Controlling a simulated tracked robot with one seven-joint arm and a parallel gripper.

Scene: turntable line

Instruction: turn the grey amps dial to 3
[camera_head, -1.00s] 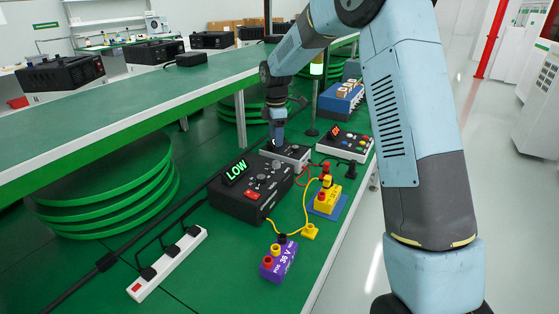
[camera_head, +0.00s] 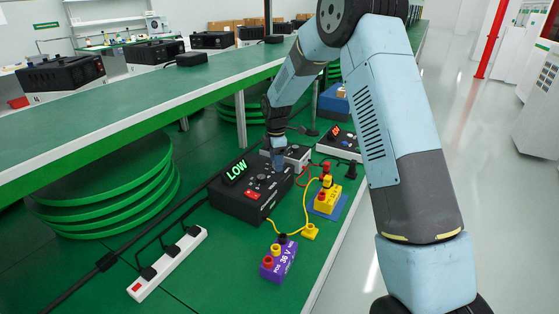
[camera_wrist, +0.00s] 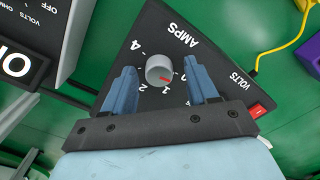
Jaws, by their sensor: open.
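The grey amps dial (camera_wrist: 157,66) is a round knob with a red pointer mark, on the black panel marked AMPS (camera_wrist: 180,35) in the wrist view. The mark points to the lower right in that view. A 4 shows at the dial's upper left; the other numbers are partly hidden by my fingers. My gripper (camera_wrist: 159,72) is open, one finger on each side of the dial, with gaps visible. In the head view, my gripper (camera_head: 278,164) is over the back right of the black power box (camera_head: 240,209), whose green display (camera_head: 236,171) reads LOW.
A yellow block (camera_head: 327,199) with cables, a purple 36 V block (camera_head: 280,262) and a white power strip (camera_head: 168,264) lie nearby. A raised green shelf (camera_head: 150,95) runs along the left.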

